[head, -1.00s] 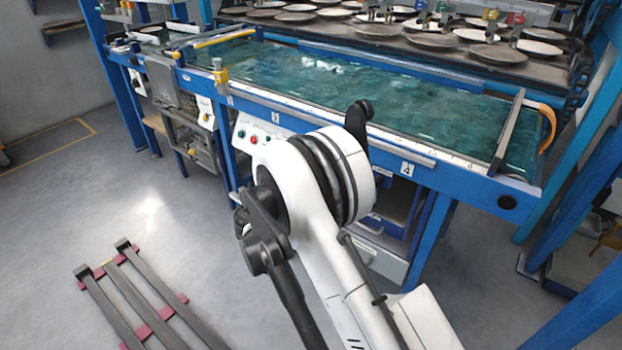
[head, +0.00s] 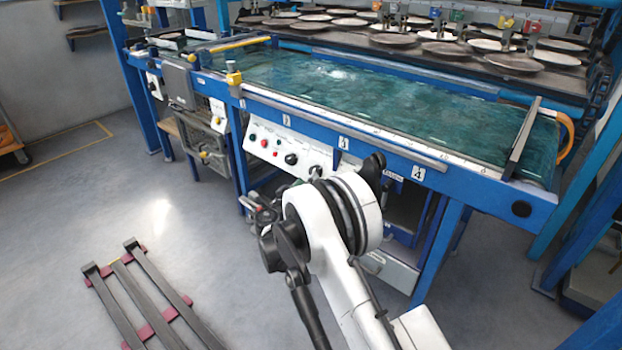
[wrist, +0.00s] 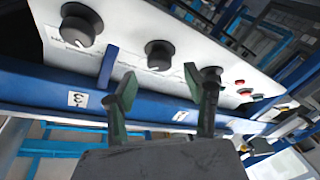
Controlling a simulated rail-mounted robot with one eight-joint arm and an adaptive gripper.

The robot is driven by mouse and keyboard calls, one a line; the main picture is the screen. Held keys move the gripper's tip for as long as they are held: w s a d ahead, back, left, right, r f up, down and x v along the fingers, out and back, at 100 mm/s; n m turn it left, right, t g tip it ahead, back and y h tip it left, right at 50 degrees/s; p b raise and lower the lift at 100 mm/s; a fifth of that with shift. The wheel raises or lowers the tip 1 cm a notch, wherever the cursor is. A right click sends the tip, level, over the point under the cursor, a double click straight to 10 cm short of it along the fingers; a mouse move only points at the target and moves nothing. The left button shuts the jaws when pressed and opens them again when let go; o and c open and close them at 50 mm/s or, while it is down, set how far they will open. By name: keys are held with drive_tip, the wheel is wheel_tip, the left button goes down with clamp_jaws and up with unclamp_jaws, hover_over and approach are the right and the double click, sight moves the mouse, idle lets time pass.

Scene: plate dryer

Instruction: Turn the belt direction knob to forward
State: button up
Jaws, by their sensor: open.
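A white control panel (head: 300,165) is on the front of the blue belt table, with a black knob (head: 291,158) and red and green buttons. In the wrist view the panel (wrist: 140,20) appears turned around, with a large black knob (wrist: 80,25) at upper left, a middle black knob (wrist: 160,55) and another dark knob (wrist: 211,76) by the right finger. The knob labels are too small to read, so I cannot tell which knob sets belt direction. My gripper (wrist: 158,82) is open and empty, its fingers apart below the middle knob. Contact with the right knob is unclear.
Red buttons (wrist: 240,90) sit beside the right knob. The blue table frame (wrist: 145,107) runs just below the panel in the wrist view. The green belt (head: 380,100) lies above the panel, and a dark metal rack (head: 145,295) lies on the floor at left.

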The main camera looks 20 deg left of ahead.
drive_tip(key=shift+w+d+b, duration=0.15)
drive_tip(key=shift+w+b, duration=0.05)
drive_tip(key=shift+w, duration=0.8)
drive_tip(key=shift+w+d+b, duration=0.1)
drive_tip(key=shift+w+b, duration=0.1)
drive_tip(key=shift+w, duration=0.8)
drive_tip(key=c, duration=1.1)
